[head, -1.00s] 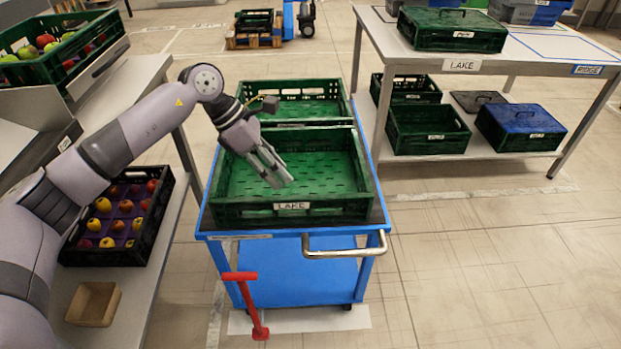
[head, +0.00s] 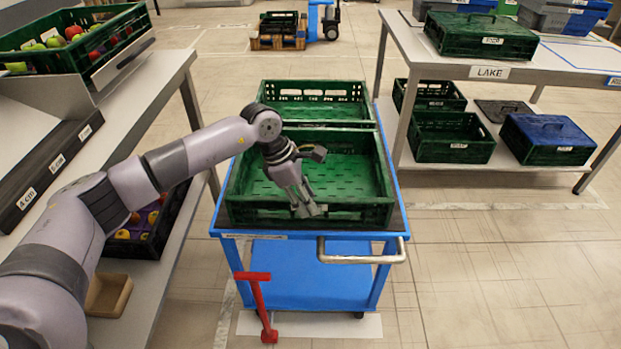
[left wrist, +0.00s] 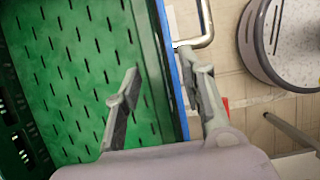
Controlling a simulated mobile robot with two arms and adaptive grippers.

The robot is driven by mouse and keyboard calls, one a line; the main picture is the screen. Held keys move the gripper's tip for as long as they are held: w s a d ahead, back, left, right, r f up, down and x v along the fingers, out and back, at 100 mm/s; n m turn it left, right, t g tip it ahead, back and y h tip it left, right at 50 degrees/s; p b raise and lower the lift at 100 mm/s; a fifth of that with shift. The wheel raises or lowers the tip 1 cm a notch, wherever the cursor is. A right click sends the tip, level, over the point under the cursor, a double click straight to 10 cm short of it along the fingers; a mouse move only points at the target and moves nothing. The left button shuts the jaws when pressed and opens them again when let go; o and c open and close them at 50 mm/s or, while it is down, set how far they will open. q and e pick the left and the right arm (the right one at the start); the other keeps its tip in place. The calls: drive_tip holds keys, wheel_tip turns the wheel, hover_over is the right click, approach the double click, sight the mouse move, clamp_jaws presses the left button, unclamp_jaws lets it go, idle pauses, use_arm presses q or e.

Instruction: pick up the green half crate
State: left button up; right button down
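Two green crates stand one behind the other on the blue cart. The near green crate (head: 355,214) is open-topped and looks empty; the far green crate (head: 372,100) also looks empty. I cannot tell for sure which is the half crate. My left gripper (head: 310,211) is at the near crate's front wall and hides its label. In the left wrist view my left gripper (left wrist: 162,62) is open, one finger over the crate floor (left wrist: 70,70) and the other beyond the wall on the cart-handle side. Contact with the wall cannot be told. My right gripper is out of view.
The blue cart (head: 305,270) has a metal handle (head: 360,258) at the front and a red lever (head: 260,300) below. A table with green and blue crates (head: 548,140) stands right. The floor right of the cart is clear.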

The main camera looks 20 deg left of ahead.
sight(314, 225)
use_arm(q)
drive_tip(key=x, duration=0.5)
drive_tip(key=shift+w, duration=0.2)
drive_tip(key=shift+c, duration=0.4)
clamp_jaws()
drive_tip(key=shift+w+r, duration=0.1)
drive_tip(key=shift+r, duration=0.05)
idle(0.3)
